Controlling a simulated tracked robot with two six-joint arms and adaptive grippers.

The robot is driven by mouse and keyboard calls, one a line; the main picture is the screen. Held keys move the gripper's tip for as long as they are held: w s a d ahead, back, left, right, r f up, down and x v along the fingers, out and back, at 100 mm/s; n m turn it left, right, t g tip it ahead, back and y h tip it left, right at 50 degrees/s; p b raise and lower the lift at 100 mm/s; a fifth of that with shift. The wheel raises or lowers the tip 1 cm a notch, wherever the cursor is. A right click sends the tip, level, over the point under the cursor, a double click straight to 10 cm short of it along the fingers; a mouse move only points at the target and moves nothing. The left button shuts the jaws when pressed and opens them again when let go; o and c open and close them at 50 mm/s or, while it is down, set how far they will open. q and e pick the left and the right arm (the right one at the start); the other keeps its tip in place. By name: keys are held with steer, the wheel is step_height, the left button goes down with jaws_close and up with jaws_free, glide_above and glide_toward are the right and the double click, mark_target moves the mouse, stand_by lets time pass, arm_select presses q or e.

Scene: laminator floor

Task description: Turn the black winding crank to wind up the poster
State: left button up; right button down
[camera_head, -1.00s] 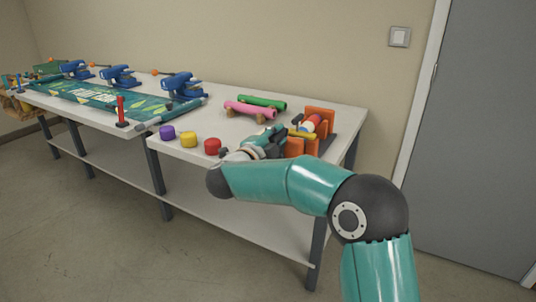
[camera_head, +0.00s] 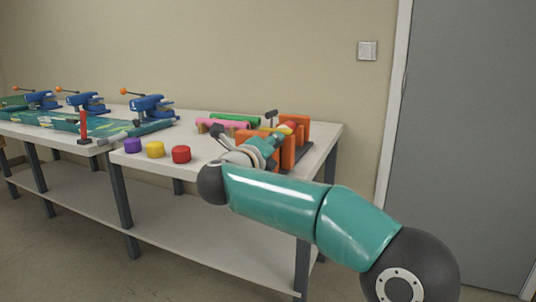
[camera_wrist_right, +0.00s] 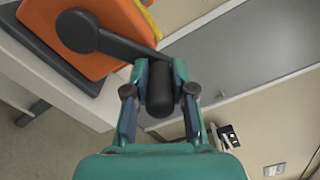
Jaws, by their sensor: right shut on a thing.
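The winder with orange upright plates (camera_head: 302,129) stands at the right end of the table. Its orange side also shows in the wrist view (camera_wrist_right: 100,30). There the black winding crank (camera_wrist_right: 118,44) runs from a round dark hub to a black handle (camera_wrist_right: 160,88). My right gripper (camera_wrist_right: 160,84) is shut on that handle, one finger on each side. In the head view my right gripper (camera_head: 266,146) is at the winder's left side, and my wrist partly hides the crank. The green printed poster (camera_head: 60,122) lies flat on the left part of the table. My left gripper is not in view.
Purple (camera_head: 132,145), yellow (camera_head: 155,149) and red (camera_head: 181,154) round pieces stand along the front edge. Pink (camera_head: 222,124) and green (camera_head: 235,118) rolls lie behind my gripper. Several blue clamp-like devices (camera_head: 152,106) line the back left. A grey door (camera_head: 470,120) is at right.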

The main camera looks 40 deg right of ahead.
steer(key=shift+f+m+b, duration=0.3)
steer(key=shift+f+b, duration=0.05)
steer(key=shift+f, duration=0.05)
steer(key=c, duration=1)
jaws_free()
steer(key=shift+s, duration=0.1)
steer(key=shift+o, duration=0.2)
steer(key=shift+r, duration=0.1)
steer(key=shift+s+a, duration=0.15)
steer(key=shift+a, duration=0.3)
steer(key=v, duration=1.1)
